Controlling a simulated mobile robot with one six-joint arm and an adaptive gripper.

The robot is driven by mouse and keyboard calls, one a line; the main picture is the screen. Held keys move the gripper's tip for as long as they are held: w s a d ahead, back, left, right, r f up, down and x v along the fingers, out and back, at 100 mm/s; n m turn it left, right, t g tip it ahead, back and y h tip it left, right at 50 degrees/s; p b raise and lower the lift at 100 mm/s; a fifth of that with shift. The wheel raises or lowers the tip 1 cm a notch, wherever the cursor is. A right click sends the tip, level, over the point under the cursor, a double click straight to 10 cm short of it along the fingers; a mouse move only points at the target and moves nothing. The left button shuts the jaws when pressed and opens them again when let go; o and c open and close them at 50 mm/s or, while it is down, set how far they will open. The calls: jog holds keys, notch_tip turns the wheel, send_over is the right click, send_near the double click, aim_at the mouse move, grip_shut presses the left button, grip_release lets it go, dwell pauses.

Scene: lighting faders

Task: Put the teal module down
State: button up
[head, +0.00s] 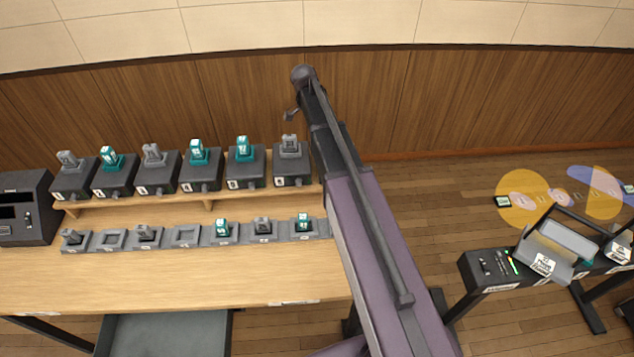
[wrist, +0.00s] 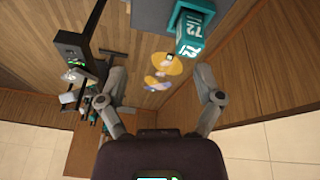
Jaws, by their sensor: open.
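My gripper (wrist: 163,88) is open in the wrist view, with nothing between its fingers. A teal module (wrist: 190,30) with a white label shows close up, beyond the right fingertip and apart from it, against a dark grey body. I cannot tell which of the teal modules in the head view it is. There, teal modules stand in the upper row (head: 242,146) and in the lower row (head: 222,228) of holders. In the head view only a small part of my gripper (head: 292,114) shows past the arm, above the right end of the upper row.
Grey modules (head: 153,154) stand among the teal ones. Two lower slots, one near the left (head: 111,239) and one mid-row (head: 185,236), are empty. The wooden bench (head: 170,282) front is clear. A dark box (head: 24,208) stands left; a console table (head: 490,272) stands right.

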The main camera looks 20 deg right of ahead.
jog(key=s+a+n+y, duration=0.1)
jog(key=s+a+n, duration=0.2)
jog(key=s+n, duration=0.2)
jog(key=s+a+n+y, duration=0.1)
jog(key=s+a+n, duration=0.2)
jog(key=s+n, duration=0.3)
jog(key=s+a+f+n+y, duration=0.1)
jog(key=s+a+n, duration=0.2)
jog(key=s, duration=1)
jog(key=n, duration=0.2)
jog(key=shift+s+a+n+t+y, duration=0.25)
jog(key=shift+a+n+t+y, duration=0.1)
jog(key=shift+n+t+y, duration=0.05)
jog(key=shift+f, duration=0.1)
notch_tip(320, 180, down, 8)
jog(key=b, duration=0.8)
jog(key=shift+c, duration=0.3)
